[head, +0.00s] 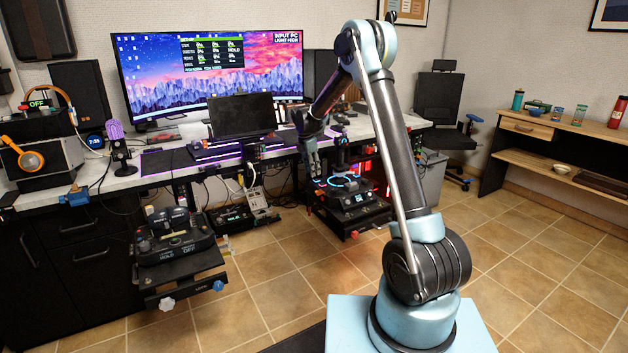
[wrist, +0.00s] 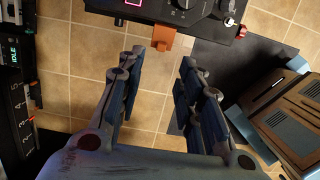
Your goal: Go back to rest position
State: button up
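My gripper (head: 314,168) hangs at the front edge of the desk in the head view, beside a black joystick unit with a blue-lit ring (head: 341,182). In the wrist view my gripper (wrist: 162,65) has its two dark fingers spread well apart. Nothing is between them but tiled floor further off. My arm is raised and reaches forward and down towards the desk. The fingertips are small and dark in the head view, so I cannot tell there whether they touch the joystick unit.
The desk (head: 125,183) carries a wide monitor (head: 215,75), a smaller screen and a microphone. A control box (head: 175,235) sits on a lower mount at left. A black chair (head: 440,110) and wooden shelf (head: 545,130) stand at right. Tiled floor (head: 535,240) is open at right.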

jog(key=shift+a+r, duration=0.1)
jog(key=shift+r, duration=0.6)
jog(key=s+d+r+m, duration=0.65)
jog(key=s+d, duration=0.35)
jog(key=s, duration=0.2)
jog(key=s+d+r+m, duration=0.5)
jog(key=s+d+r, duration=0.3)
jog(key=s+d, duration=0.3)
jog(key=s+d+f+m+y, duration=0.1)
jog(key=s+d+m, duration=0.2)
jog(key=s, duration=0.5)
jog(key=s+d+f+m, duration=0.1)
jog(key=s+d+m, duration=0.15)
jog(key=s, duration=0.55)
jog(key=s+d+f+m, duration=0.1)
jog(key=s+f+m, duration=0.2)
jog(key=s, duration=0.3)
jog(key=s+d+f+m+t, duration=0.1)
jog(key=s+f+m, duration=0.3)
jog(key=s+f, duration=0.2)
jog(key=shift+s+d+m+y, duration=0.15)
jog(key=shift+s+m+y, duration=0.15)
jog(key=shift+s, duration=0.45)
jog(key=shift+f, duration=0.1)
